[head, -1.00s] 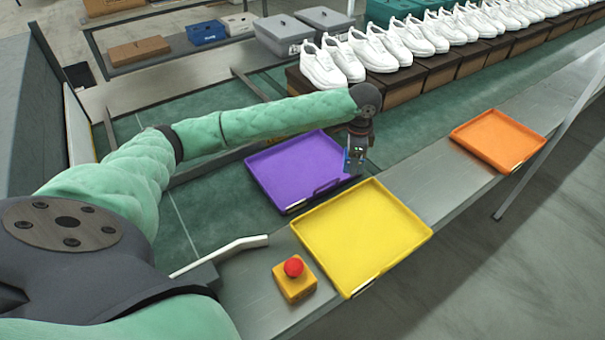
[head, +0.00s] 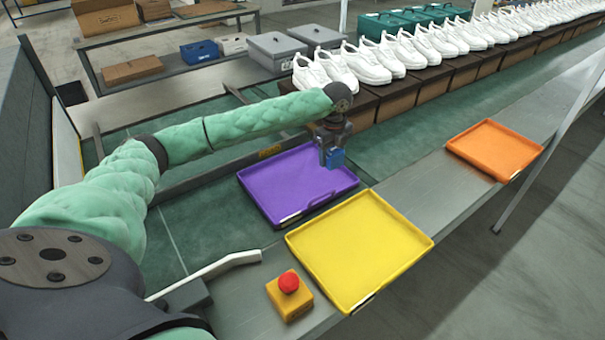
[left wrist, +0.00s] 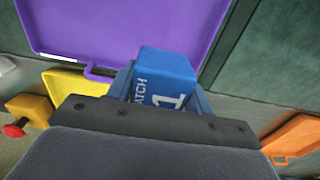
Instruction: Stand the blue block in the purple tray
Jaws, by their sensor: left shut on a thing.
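My left gripper (head: 331,158) is shut on the blue block (head: 336,159) and holds it over the right part of the purple tray (head: 270,205). In the left wrist view the blue block (left wrist: 168,75) sits between the fingers, with white lettering and a "1" on the face toward the camera. The purple tray (left wrist: 150,22) lies beyond it there. The gap between block and tray floor is hard to judge. The purple tray is otherwise empty. My right gripper is not in view.
A yellow tray (head: 360,250) stands in front of the purple one, with a red-buttoned yellow box (head: 290,300) at its left. An orange tray (head: 495,150) lies to the right. White shoes (head: 370,62) on brown boxes line the back.

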